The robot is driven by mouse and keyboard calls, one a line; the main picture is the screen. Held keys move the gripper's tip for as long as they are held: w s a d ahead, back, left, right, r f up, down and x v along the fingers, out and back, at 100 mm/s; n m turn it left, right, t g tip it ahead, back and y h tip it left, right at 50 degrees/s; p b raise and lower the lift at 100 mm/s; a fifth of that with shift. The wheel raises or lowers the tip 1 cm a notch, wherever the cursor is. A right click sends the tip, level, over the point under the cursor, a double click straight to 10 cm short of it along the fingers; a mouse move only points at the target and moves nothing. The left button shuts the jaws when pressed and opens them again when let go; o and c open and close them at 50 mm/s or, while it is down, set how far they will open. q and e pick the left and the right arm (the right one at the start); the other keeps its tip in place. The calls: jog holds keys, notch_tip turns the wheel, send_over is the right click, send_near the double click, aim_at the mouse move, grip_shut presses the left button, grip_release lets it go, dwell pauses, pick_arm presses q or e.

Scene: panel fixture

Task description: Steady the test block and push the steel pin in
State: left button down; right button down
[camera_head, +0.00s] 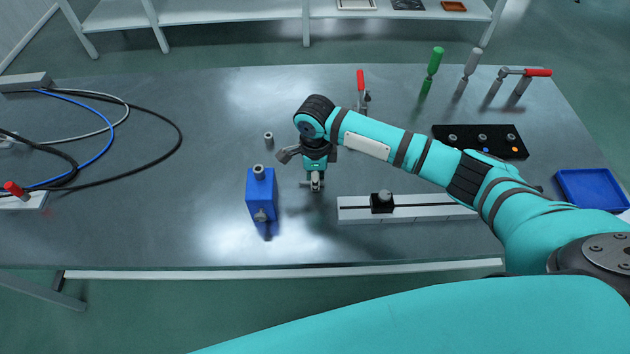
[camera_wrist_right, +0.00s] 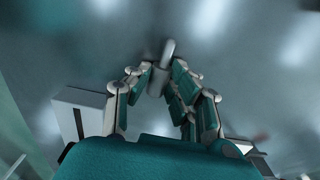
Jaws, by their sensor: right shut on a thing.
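The blue test block (camera_head: 262,190) stands upright on the table, left of my right gripper and apart from it. A short grey cylinder (camera_head: 258,172) stands on its top and a grey knob-like part shows low on its front. My right gripper (camera_head: 316,183) points down over the table. It is shut on a grey steel pin, which shows between the fingers (camera_wrist_right: 159,83) in the right wrist view as a pin (camera_wrist_right: 167,50) sticking out past the tips. My left gripper is not in view.
A small grey cylinder (camera_head: 268,138) stands behind the block. A white rail with a black slider (camera_head: 382,203) lies to the right. A black panel (camera_head: 480,141), a blue tray (camera_head: 589,190), upright handles and a red-handled clamp (camera_head: 361,80) are farther off. Cables (camera_head: 110,130) loop at left.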

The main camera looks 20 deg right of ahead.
notch_tip(320, 180, up, 10)
dwell(0.6)
jog(key=c, duration=1.9)
grip_release()
jog(key=shift+c, duration=0.2)
grip_shut()
jog(key=shift+w, duration=0.1)
